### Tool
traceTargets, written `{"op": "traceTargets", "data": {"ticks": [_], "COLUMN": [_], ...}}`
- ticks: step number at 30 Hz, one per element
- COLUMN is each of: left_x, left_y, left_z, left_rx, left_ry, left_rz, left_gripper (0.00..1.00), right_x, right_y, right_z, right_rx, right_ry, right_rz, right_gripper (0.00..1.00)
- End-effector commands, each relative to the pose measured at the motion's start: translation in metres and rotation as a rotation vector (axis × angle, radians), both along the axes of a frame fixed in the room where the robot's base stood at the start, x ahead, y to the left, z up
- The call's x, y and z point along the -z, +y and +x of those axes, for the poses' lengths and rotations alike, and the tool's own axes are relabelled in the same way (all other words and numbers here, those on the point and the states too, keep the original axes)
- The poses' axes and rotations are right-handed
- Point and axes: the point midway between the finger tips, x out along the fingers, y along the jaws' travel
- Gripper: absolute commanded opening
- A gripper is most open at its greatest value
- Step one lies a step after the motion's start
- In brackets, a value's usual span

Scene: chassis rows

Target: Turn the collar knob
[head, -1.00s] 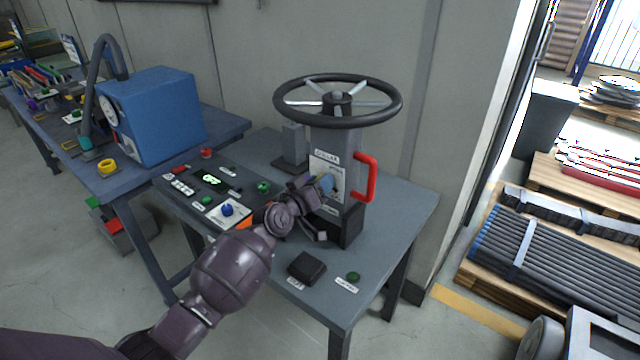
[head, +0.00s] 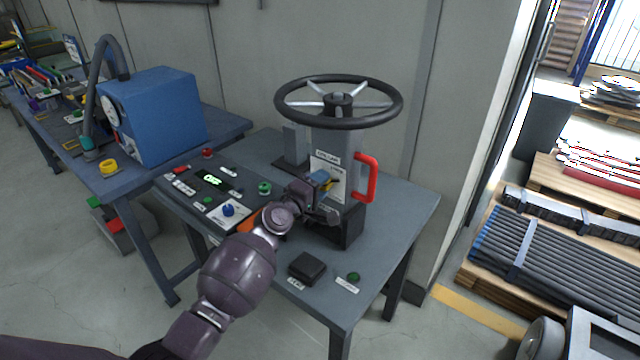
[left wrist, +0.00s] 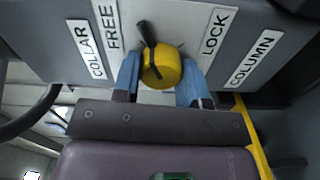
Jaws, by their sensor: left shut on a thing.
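The collar knob is a yellow round knob (left wrist: 162,68) with a black pointer, on a pale plate on the column's face. In the left wrist view the pointer tilts up and slightly left, toward the FREE label (left wrist: 108,24) side; the LOCK label (left wrist: 214,38) is on the right. My left gripper (left wrist: 160,84) has its blue fingers on both sides of the knob and is shut on it. In the head view my left gripper (head: 324,182) is at the plate (head: 329,164) on the column, mostly covering the knob. My right gripper is not in view.
A dark handwheel (head: 340,124) tops the column, and a red handle (head: 371,178) sticks out at its right. A control panel (head: 190,200) with buttons lies left of it. A black box (head: 307,267) and a green button (head: 353,277) are at the table's front.

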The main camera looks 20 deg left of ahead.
Motion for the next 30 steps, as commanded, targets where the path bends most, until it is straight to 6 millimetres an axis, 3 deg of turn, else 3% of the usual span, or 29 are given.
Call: {"op": "traceTargets", "data": {"ticks": [13,30], "left_x": [0.001,0.0017], "left_y": [0.0002,0.0001], "left_z": [-0.0001,-0.0002], "left_rx": [0.0,0.001], "left_ry": [0.097,0.12], "left_rz": [-0.267,-0.33], "left_gripper": [0.16,0.16], "right_x": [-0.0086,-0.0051], "right_y": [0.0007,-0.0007], "right_z": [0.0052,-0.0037], "right_rx": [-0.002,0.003], "right_ry": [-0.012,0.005], "right_rz": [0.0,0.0], "right_gripper": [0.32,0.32]}}
